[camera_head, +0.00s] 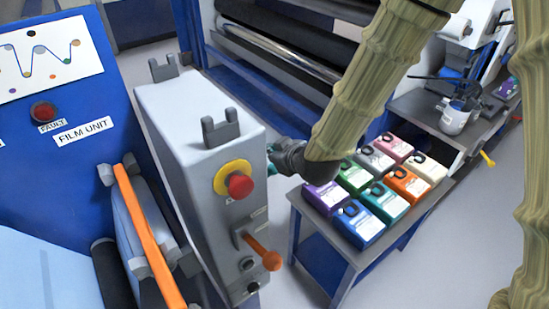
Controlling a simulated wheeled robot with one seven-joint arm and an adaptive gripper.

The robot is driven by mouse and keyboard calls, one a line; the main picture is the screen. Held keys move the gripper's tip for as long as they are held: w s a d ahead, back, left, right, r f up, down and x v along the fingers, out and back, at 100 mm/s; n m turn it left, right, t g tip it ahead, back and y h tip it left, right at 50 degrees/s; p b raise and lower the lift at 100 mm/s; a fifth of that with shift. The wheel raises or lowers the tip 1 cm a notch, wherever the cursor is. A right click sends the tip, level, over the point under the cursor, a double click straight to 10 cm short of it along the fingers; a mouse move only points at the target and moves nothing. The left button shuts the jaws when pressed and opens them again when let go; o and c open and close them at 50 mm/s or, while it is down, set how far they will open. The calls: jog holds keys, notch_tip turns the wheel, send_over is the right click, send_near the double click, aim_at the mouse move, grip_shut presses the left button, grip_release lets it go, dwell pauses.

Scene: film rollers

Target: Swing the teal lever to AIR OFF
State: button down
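A small patch of teal (272,166), likely the teal lever, shows at the right edge of the grey control box (195,115). Most of it is hidden behind the box and my gripper. My gripper (279,156) is dark and reaches in from the upper right, with its end right at the teal part. I cannot tell whether it touches it, or whether the fingers are open or shut. No AIR OFF label is readable here.
The box face carries a red button on a yellow ring (240,185) and an orange-knobbed lever (262,252). A table (300,207) with several coloured containers stands close on the right. A blue FILM UNIT panel (60,190) and an orange bar (150,240) are left. Steel rollers (280,55) lie behind.

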jog(key=shift+w+d+f+p, duration=0.15)
jog(key=shift+f+p, duration=0.1)
jog(key=shift+f, duration=0.35)
jog(key=shift+w+f+p, duration=0.15)
jog(key=shift+f+p, duration=0.05)
jog(key=shift+f, duration=0.45)
jog(key=shift+w+d+f+p, duration=0.15)
jog(key=shift+f+p, duration=0.1)
jog(key=shift+f, duration=0.35)
jog(key=shift+a, duration=0.1)
jog(key=shift+f, duration=0.1)
